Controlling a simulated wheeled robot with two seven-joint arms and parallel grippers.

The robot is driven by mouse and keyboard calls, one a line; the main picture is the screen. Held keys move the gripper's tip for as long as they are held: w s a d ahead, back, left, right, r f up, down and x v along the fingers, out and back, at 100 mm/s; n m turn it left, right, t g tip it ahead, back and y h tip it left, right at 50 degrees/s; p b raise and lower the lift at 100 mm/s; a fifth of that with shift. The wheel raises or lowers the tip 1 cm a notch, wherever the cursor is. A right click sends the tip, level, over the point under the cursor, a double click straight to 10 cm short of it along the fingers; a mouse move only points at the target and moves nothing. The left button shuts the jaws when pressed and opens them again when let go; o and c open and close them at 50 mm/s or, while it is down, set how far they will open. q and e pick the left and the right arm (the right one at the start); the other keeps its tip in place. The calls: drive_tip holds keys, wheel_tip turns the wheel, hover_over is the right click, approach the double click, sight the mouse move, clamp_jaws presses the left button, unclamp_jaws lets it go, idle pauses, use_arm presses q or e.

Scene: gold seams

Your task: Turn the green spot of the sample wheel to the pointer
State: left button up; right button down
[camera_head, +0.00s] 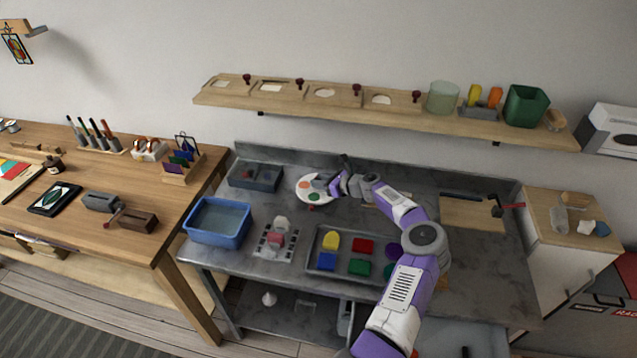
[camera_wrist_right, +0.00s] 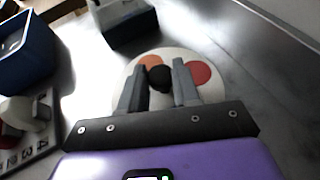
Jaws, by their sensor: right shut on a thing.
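The sample wheel (camera_head: 304,196) is a pale round disc lying on the grey metal bench. My right gripper (camera_head: 333,186) reaches over the wheel from the right. In the right wrist view the wheel (camera_wrist_right: 122,80) shows an orange spot (camera_wrist_right: 151,60) and a red spot (camera_wrist_right: 198,72); my right gripper (camera_wrist_right: 159,88) is shut on a black knob (camera_wrist_right: 159,78) at its middle. The green spot is hidden there. I cannot clearly make out the pointer. My left gripper is out of view.
A dark grey bin (camera_head: 256,177) stands left of the wheel, and a blue tub (camera_head: 218,222) stands nearer. A tray of coloured blocks (camera_head: 316,263) and a slotted rack (camera_head: 264,248) lie in front. A shelf (camera_head: 340,115) runs above the bench.

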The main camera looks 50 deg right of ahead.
idle(0.5)
drive_tip(key=c, duration=0.9)
unclamp_jaws()
drive_tip(key=shift+o, duration=0.2)
drive_tip(key=p+v, duration=0.1)
drive_tip(key=v, duration=0.6)
drive_tip(key=shift+s+d+r+p, duration=0.1)
drive_tip(key=shift+s+r+p, duration=0.05)
drive_tip(key=shift+s+p, duration=0.15)
